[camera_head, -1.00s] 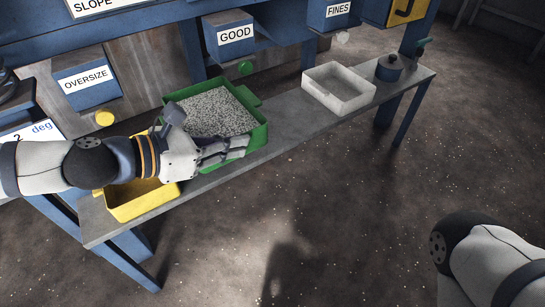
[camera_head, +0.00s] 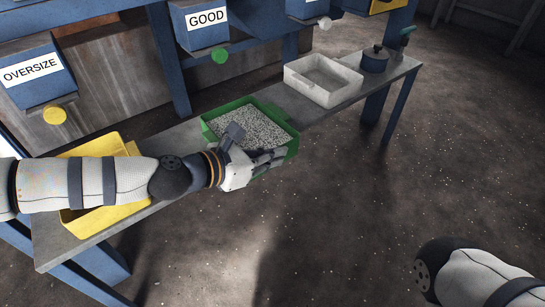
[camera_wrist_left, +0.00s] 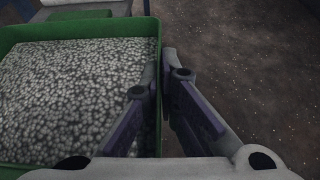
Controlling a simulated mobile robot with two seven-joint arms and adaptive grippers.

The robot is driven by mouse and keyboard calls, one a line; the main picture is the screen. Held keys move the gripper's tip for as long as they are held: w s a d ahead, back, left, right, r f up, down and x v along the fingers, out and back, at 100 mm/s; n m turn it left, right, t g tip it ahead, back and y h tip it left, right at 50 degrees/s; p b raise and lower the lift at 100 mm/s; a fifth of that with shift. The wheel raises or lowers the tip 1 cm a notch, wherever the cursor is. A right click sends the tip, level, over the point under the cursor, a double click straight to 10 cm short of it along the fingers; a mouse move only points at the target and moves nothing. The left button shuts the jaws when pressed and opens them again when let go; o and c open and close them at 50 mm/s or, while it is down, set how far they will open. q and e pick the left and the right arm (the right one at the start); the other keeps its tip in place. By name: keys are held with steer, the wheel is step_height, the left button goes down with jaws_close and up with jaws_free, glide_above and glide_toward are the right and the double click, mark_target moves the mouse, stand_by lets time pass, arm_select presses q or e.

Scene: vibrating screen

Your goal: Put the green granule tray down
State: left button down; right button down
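The green tray (camera_head: 206,128) is full of grey-white granules (camera_head: 255,127) and sits level over the bench between the yellow tray and the white tray. I cannot tell whether its underside touches the bench top. My left gripper (camera_head: 272,158) is shut on its near wall. In the left wrist view the fingers (camera_wrist_left: 162,75) straddle the green wall (camera_wrist_left: 80,27), one inside over the granules and one outside. The hand hides part of the near side. My right gripper is out of view; only part of my right arm shows at bottom right.
The yellow tray (camera_head: 100,218) stands at the bench's left end, partly behind my left arm.

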arm_select(q)
steer(key=shift+r, duration=0.15)
steer(key=c, duration=1.8)
jaws_free()
steer(key=shift+f, duration=0.2)
